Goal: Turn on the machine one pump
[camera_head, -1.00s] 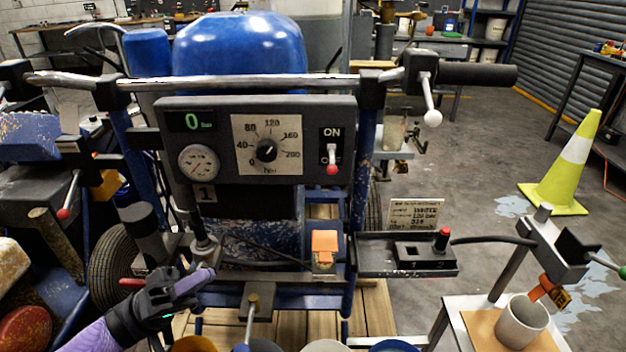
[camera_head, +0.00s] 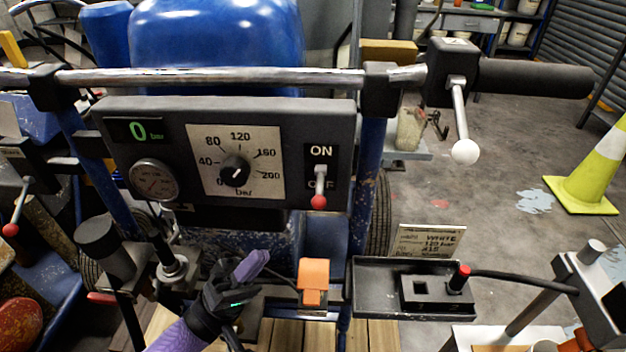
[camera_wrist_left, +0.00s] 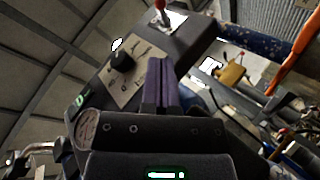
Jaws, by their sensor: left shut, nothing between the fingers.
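The machine's dark control panel (camera_head: 225,150) fills the middle of the head view. It has a pressure dial knob (camera_head: 236,171), a green display (camera_head: 138,131) reading 0 bar, and a round gauge (camera_head: 153,180). At its right end a red-tipped toggle switch (camera_head: 319,188) hangs down over the OFF label, with ON above it. The switch also shows at the top of the left wrist view (camera_wrist_left: 160,12). My left gripper (camera_head: 254,266), with purple fingers, is shut and empty. It is below the panel, left of and below the switch, apart from it. My right gripper is out of view.
A chrome handlebar (camera_head: 220,78) runs above the panel, with a white-knobbed lever (camera_head: 464,150) at right. Below are an orange-capped part (camera_head: 313,280) and a black tray (camera_head: 370,309) with a red button (camera_head: 464,270). A cone (camera_head: 600,170) stands on the floor at right.

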